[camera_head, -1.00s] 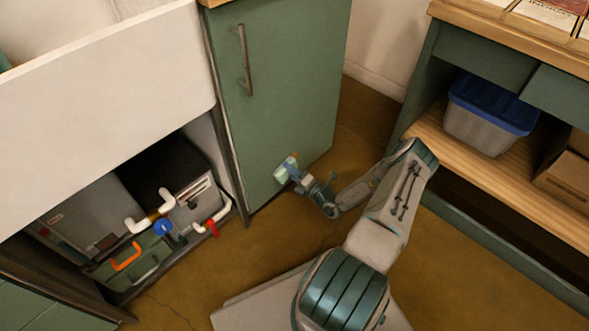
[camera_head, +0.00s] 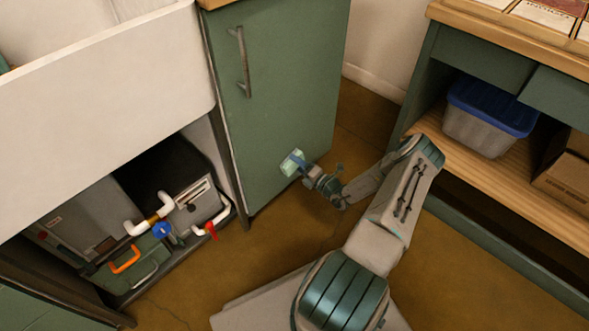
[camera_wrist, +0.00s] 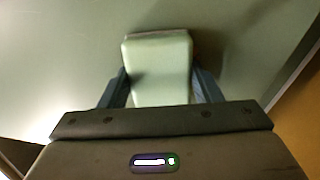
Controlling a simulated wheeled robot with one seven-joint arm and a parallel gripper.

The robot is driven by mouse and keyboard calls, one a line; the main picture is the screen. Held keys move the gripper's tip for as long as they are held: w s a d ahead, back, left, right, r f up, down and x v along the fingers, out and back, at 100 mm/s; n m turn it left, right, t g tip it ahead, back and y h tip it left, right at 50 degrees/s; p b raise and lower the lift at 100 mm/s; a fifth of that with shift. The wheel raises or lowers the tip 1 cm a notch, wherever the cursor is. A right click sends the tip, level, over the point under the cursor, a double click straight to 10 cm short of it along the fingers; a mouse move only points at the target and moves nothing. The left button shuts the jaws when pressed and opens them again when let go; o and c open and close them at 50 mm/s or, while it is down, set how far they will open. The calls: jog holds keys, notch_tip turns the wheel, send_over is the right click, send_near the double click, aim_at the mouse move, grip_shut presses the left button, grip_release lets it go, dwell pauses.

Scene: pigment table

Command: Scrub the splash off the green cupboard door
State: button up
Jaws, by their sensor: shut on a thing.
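The green cupboard door (camera_head: 285,90) stands upright with a vertical bar handle near its upper left. My gripper (camera_head: 296,162) is low in front of the door's lower right part. It is shut on a pale green sponge-like block (camera_head: 290,164), with a finger on each side of it. In the wrist view the block (camera_wrist: 160,72) juts forward between the fingers towards the door surface (camera_wrist: 65,60). A shadow lies beside the block there. Whether it touches the door I cannot tell. No splash shows clearly on the door; part of the door is behind the block and gripper.
A white sink front (camera_head: 110,100) is at the left, above an open recess with pipes and a green toolbox (camera_head: 135,272). At the right, a wooden shelf (camera_head: 465,165) holds a blue-lidded bin (camera_head: 490,115) and a cardboard box (camera_head: 567,178). Brown floor (camera_head: 262,245) lies open below the door.

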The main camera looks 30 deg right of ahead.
aim_at(288, 171)
jog(key=d+b, duration=0.1)
jog(key=w+d+b, duration=0.1)
jog(key=d, duration=0.1)
jog(key=shift+d, duration=0.3)
jog(key=shift+w, duration=0.1)
jog(key=shift+a, duration=0.15)
jog(key=shift+s+a+p, duration=0.2)
jog(key=shift+a+p, duration=0.2)
jog(key=shift+a, duration=0.35)
jog(key=shift+s+a+p, duration=0.15)
jog(key=shift+a+p, duration=0.25)
jog(key=shift+a, duration=0.35)
jog(key=shift+s+a+p, duration=0.2)
jog(key=shift+a+p, duration=0.2)
jog(key=shift+a, duration=0.35)
jog(key=shift+s+a+p, duration=0.35)
jog(key=shift+a+p, duration=0.1)
jog(key=shift+a, duration=0.45)
jog(key=shift+s+a+p, duration=0.3)
jog(key=shift+a+p, duration=0.1)
jog(key=shift+a, duration=0.45)
jog(key=shift+s, duration=0.1)
